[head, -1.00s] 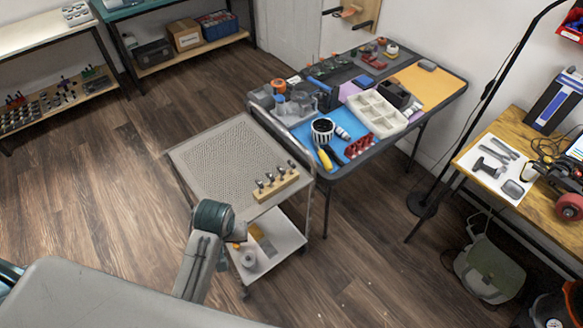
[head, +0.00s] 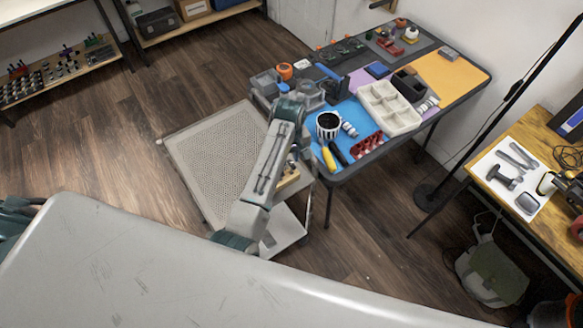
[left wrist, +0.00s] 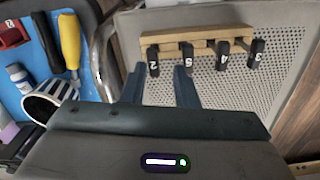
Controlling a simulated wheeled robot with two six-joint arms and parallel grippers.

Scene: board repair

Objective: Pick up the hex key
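A wooden block (left wrist: 195,38) holds several hex keys with black numbered tags on the grey perforated cart top. In the left wrist view the tags are the 2 (left wrist: 154,62), the 5 (left wrist: 188,54), the 4 (left wrist: 223,54) and the 3 (left wrist: 257,54). My left gripper (left wrist: 160,82) is open and empty, its two fingers pointing at the block. In that picture the tag 2 shows between the fingertips and the tag 5 just right of them. I cannot tell the remaining distance. In the head view my left arm hides most of the block (head: 288,182). My right gripper is out of view.
The cart top (head: 215,160) is otherwise clear. A metal handle (left wrist: 101,55) stands beside the block. The adjoining table holds a striped cup (head: 328,127), a yellow-handled tool (head: 329,158), red parts (head: 367,146) and a white divided tray (head: 390,108).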

